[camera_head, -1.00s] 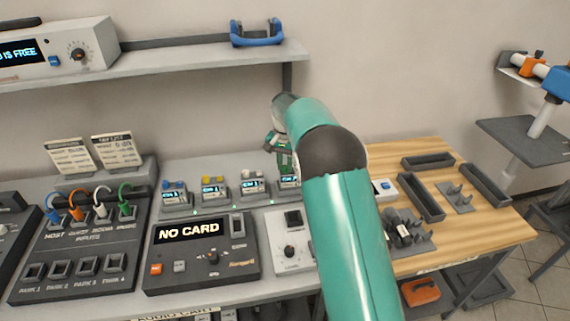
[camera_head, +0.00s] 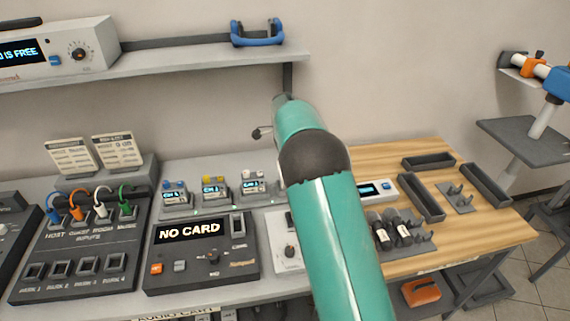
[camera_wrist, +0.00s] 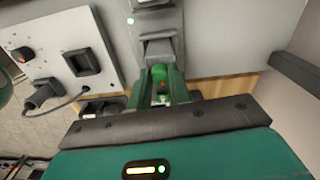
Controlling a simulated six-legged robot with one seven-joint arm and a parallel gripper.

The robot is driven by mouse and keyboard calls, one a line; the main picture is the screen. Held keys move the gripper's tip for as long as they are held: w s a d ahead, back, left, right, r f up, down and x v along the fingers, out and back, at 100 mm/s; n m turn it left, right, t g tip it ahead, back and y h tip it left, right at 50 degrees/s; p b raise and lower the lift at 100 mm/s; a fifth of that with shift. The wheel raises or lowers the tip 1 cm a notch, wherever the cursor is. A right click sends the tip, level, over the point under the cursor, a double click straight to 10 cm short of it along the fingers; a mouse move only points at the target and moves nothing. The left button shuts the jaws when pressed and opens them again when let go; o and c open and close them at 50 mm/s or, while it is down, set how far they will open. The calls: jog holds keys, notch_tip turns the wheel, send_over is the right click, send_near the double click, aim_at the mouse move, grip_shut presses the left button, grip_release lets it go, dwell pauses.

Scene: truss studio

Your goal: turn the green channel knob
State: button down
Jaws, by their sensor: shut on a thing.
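In the wrist view my gripper (camera_wrist: 160,76) has its two green fingers closed around the green channel knob (camera_wrist: 159,71). The fingers cover the knob's sides, so its pointer position cannot be read. The knob sits at the end of a grey channel box (camera_wrist: 158,49). In the head view my teal arm hides the gripper, the knob and that box. Three other channel boxes show there, with a blue knob (camera_head: 174,186), a yellow knob (camera_head: 212,179) and a white knob (camera_head: 250,175).
A console reading NO CARD (camera_head: 200,262) and a level panel (camera_head: 287,242) lie in front of the channel boxes. A shelf (camera_head: 170,65) runs above. A wooden bench (camera_head: 460,237) with dark trays and a small display box (camera_head: 377,189) is at the right.

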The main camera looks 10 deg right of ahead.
jog(key=shift+m, duration=1.5)
jog(key=c, duration=1.3)
grip_release()
notch_tip(320, 180, up, 14)
jog(key=shift+f, duration=0.1)
